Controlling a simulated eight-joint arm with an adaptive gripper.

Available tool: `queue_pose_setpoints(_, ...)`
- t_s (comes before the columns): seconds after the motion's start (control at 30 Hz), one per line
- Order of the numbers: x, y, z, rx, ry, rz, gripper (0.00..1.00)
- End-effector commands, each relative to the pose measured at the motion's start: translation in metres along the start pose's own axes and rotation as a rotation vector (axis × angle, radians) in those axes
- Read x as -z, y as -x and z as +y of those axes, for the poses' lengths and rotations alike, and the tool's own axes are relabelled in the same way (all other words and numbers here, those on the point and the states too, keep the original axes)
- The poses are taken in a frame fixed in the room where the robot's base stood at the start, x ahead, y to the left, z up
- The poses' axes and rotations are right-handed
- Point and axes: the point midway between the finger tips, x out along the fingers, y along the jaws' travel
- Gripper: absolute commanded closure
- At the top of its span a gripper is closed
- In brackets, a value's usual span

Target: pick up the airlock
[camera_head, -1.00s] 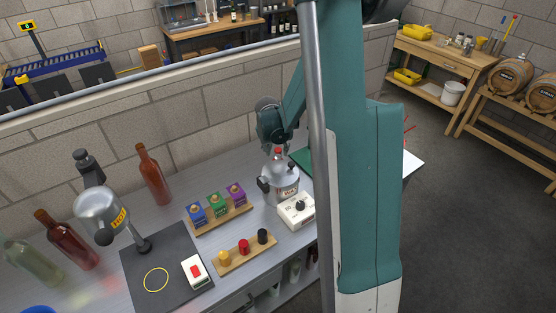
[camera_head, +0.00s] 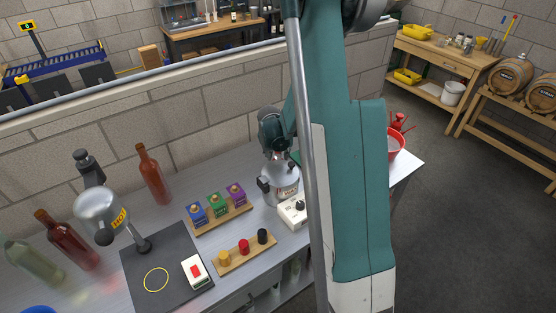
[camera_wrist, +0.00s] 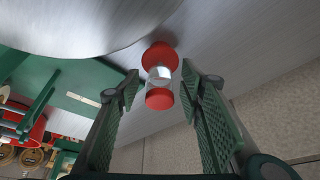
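The airlock (camera_wrist: 160,76) shows in the wrist view as a small clear piece with a red cap at one end and a red base at the other. My gripper (camera_wrist: 161,84) is open, with one ridged finger on each side of the airlock and a gap showing on both sides. In the head view my gripper (camera_head: 279,153) is low behind a silver, round-topped vessel (camera_head: 281,184). The airlock is not clearly visible there.
In the wrist view the large silver curved body (camera_wrist: 85,22) is close beside the airlock. A white box with a dark knob (camera_head: 292,212) stands in front of the vessel. A block wall runs behind.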

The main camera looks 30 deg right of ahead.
Motion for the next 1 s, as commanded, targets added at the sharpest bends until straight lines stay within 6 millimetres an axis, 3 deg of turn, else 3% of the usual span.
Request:
queue_pose_setpoints(0.27, 0.0000, 0.0001, -0.0001, 0.000, 0.000, 0.000, 0.62)
queue_pose_setpoints(0.5, 0.0000, 0.0001, -0.0001, 0.000, 0.000, 0.000, 0.92)
queue_pose_setpoints(1.0, 0.0022, 0.0050, -0.0001, 0.000, 0.000, 0.000, 0.93)
